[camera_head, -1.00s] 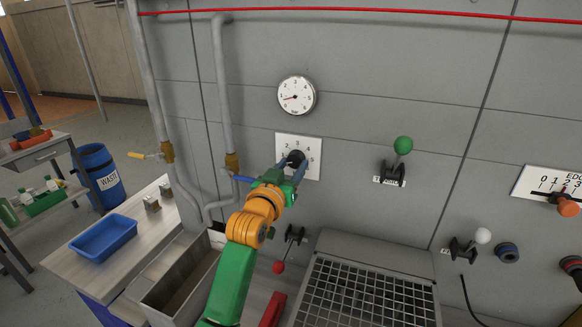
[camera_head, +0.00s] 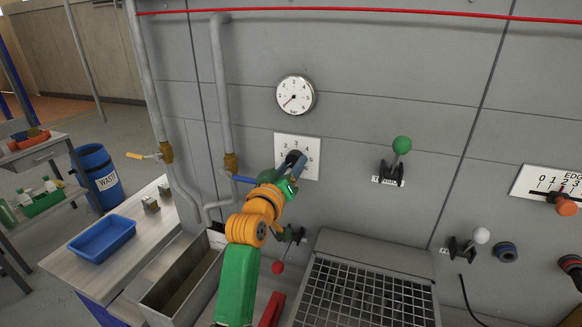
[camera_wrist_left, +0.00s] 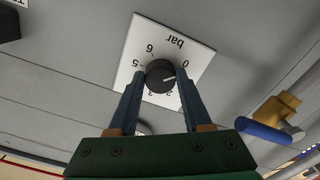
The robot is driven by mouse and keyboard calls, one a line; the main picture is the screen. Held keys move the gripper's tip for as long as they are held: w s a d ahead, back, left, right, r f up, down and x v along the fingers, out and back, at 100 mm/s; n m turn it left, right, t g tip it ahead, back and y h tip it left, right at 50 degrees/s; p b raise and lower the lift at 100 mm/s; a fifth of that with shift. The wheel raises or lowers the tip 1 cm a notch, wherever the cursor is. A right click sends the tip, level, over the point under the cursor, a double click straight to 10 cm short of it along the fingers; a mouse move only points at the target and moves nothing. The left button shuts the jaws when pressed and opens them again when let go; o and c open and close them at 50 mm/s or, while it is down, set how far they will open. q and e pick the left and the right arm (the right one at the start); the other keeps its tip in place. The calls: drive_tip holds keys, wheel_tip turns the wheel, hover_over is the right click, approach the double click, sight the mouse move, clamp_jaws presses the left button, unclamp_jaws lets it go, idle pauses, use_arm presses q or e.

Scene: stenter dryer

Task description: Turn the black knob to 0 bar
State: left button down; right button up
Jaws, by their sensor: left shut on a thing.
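The black knob (camera_head: 293,157) sits on a white dial plate (camera_head: 283,143) on the grey panel. My left gripper (camera_head: 297,163) is shut on the knob. In the left wrist view, the knob (camera_wrist_left: 160,75) is between the two fingers (camera_wrist_left: 157,88), and its white mark points right, near the 0 and a little to its lower side. The plate (camera_wrist_left: 178,30) reads "bar" upside down there; the fingers hide some numbers. Above the plate, the round gauge (camera_head: 296,95) has its needle pointing lower left, near the low end. My right gripper is not in view.
A green-ball lever (camera_head: 401,146) stands right of the plate, and a red-ball lever (camera_head: 278,267) below it. Pipes with a blue-handled valve (camera_head: 232,163) run at left. A mesh grate (camera_head: 365,295) lies below. A blue tray (camera_head: 102,238) sits on the left bench.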

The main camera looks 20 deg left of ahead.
use_arm(q)
drive_tip(key=shift+r, duration=0.35)
drive_tip(key=c, duration=0.6)
unclamp_jaws()
drive_tip(key=shift+o, duration=1.4)
drive_tip(key=shift+f, duration=0.1)
drive_tip(key=shift+w+f, duration=0.15)
drive_tip(key=shift+s+f, duration=0.1)
drive_tip(key=shift+s, duration=0.15)
drive_tip(key=s+b, duration=0.2)
drive_tip(key=s, duration=0.4)
drive_tip(key=shift+s+a+b, duration=0.15)
drive_tip(key=shift+s+b, duration=0.2)
